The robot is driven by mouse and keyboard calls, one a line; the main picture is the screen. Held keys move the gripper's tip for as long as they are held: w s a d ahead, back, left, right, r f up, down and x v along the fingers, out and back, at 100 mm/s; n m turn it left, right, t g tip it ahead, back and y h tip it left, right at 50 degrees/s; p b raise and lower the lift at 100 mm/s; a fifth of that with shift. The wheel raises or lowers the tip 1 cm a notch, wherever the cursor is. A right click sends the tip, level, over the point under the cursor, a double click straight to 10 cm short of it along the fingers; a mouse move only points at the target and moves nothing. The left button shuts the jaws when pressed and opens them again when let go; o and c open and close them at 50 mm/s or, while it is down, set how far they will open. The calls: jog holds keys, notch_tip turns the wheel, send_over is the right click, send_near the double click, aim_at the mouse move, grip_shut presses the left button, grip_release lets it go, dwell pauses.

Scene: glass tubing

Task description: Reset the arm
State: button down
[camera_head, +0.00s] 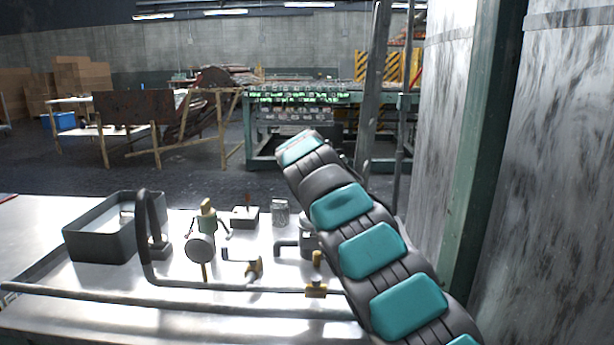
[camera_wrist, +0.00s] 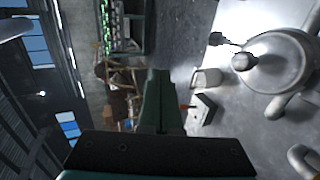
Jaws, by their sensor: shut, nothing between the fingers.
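My arm, dark with teal pads, rises from the lower right to the middle of the head view, over the right part of the metal table (camera_head: 60,318). My gripper is hidden at the arm's far end there. In the wrist view my gripper (camera_wrist: 160,80) shows as two dark green fingers closed together, with nothing between them. A round metal fitting (camera_wrist: 283,65) is to the right of the fingers and apart from them, on the grey table surface.
The table holds a grey open bin (camera_head: 100,240), bent grey pipe (camera_head: 145,245), a round-faced device (camera_head: 201,247), a small box (camera_head: 244,217) and a yellow-handled valve (camera_head: 316,288). A green post (camera_head: 480,150) and pale panels stand close right of my arm.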

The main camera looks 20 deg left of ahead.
notch_tip(320, 180, up, 3)
jog(key=shift+d, duration=0.1)
dwell(0.3)
